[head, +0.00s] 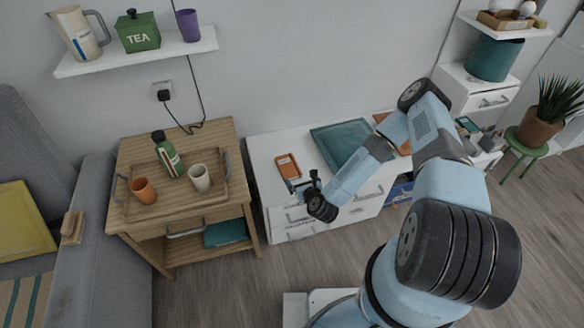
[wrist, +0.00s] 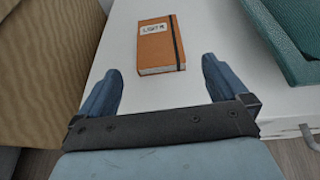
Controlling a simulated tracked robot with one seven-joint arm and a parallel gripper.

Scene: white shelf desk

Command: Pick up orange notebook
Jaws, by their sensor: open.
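The orange notebook (head: 287,165) lies flat on the white desk near its left end. In the wrist view the notebook (wrist: 158,47) shows a white label and a dark elastic band along its right side. My gripper (wrist: 161,83) is open and empty, its two blue fingers spread to the left and right of the notebook's near end. The notebook sits beyond the fingertips, apart from them. In the head view my gripper (head: 302,186) is just in front of the notebook, above the desk's front edge.
A teal tray (head: 343,140) lies on the desk right of the notebook; its corner (wrist: 290,40) shows in the wrist view. A wooden side table (head: 225,140) with a tray, cups and a bottle stands left. White desk surface (head: 262,150) is bare around the notebook.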

